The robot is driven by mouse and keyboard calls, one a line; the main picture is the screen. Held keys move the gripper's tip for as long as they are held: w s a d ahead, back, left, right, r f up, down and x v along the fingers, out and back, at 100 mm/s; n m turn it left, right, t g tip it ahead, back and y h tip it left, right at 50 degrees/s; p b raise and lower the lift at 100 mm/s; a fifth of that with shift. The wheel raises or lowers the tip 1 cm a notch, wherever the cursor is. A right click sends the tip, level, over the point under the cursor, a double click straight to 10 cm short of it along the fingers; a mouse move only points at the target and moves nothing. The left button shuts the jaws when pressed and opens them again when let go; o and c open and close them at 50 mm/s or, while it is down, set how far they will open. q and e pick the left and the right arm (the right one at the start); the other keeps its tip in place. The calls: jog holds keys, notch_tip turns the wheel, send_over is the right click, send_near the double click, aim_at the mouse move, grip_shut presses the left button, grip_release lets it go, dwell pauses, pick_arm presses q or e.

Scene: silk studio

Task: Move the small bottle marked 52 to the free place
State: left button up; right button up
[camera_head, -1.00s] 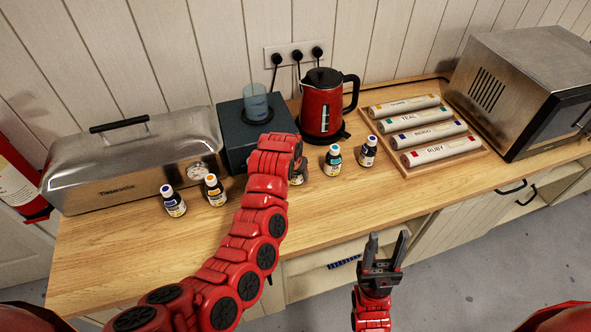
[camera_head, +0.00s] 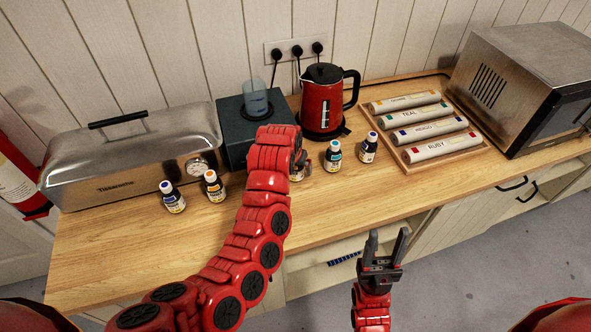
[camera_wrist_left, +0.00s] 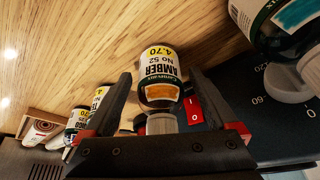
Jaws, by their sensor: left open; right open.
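The small bottle marked 52 (camera_wrist_left: 160,60), with an amber swatch and a yellow 4.70 mark, stands out in the left wrist view, which is upside down. My left gripper (camera_wrist_left: 160,78) is open, with a finger on each side of it. I cannot tell whether the fingers touch it. In the head view my left gripper (camera_head: 301,163) is at the counter, and its arm hides most of that spot. My right gripper (camera_head: 386,247) is open and empty in front of the counter. I cannot make out which spot is the free place.
Blue-capped (camera_head: 172,198) and orange-capped (camera_head: 214,187) bottles stand left. Another teal-labelled bottle (camera_wrist_left: 290,25) is close in the wrist view. A dark box (camera_head: 234,150), red kettle (camera_head: 320,105) and roll tray (camera_head: 456,155) stand behind.

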pick_arm(q)
jog(key=b+v, duration=0.1)
jog(key=v, duration=0.9)
jog(key=shift+r, duration=0.15)
jog(key=shift+s, duration=0.15)
